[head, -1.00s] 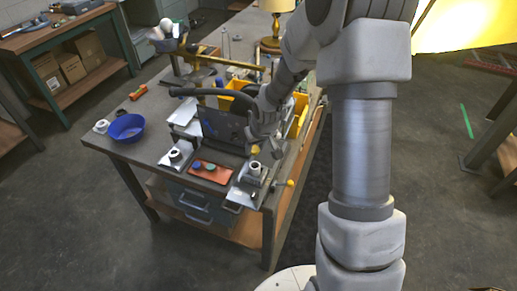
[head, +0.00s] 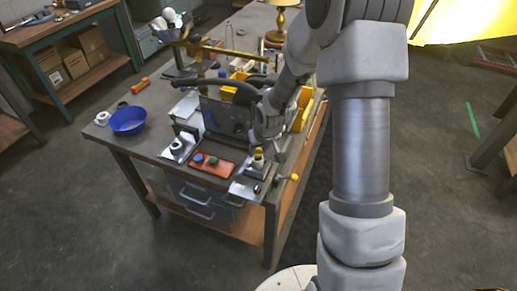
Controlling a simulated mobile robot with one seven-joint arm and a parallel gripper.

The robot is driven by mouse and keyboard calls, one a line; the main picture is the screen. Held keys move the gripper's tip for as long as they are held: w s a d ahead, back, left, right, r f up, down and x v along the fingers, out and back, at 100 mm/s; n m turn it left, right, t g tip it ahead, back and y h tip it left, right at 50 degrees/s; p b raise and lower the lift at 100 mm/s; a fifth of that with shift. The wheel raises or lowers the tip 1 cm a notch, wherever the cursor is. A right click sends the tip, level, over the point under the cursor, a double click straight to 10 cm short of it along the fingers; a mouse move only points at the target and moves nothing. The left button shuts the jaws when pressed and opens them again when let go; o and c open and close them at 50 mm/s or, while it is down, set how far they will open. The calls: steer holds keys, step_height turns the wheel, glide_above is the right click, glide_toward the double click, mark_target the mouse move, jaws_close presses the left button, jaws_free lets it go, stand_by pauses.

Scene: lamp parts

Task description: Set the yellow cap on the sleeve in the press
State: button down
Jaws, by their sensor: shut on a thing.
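The small yellow cap (head: 259,150) shows at the tip of my gripper (head: 263,146), which is shut on it. The cap is directly above the pale sleeve (head: 258,162) in this view. The sleeve stands upright in the metal press (head: 243,187) at the front right corner of the workbench. The cap and sleeve look very close; I cannot tell whether they touch. My gripper hides part of the space behind them.
An orange tray (head: 225,170) with a blue and a green cap lies left of the press. A yellow-knobbed lever (head: 294,177) sticks out at its right. A dark panel (head: 222,119) and yellow bins (head: 302,110) stand behind. A blue bowl (head: 128,122) is at the left.

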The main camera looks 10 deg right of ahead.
steer(key=shift+f+b, duration=0.7)
steer(key=shift+b, duration=0.1)
stand_by(0.5)
steer(key=shift+c, duration=2)
jaws_free()
steer(key=shift+r, duration=0.15)
steer(key=p+v, duration=0.2)
steer(key=v, duration=1.5)
steer(key=shift+a+r, duration=0.1)
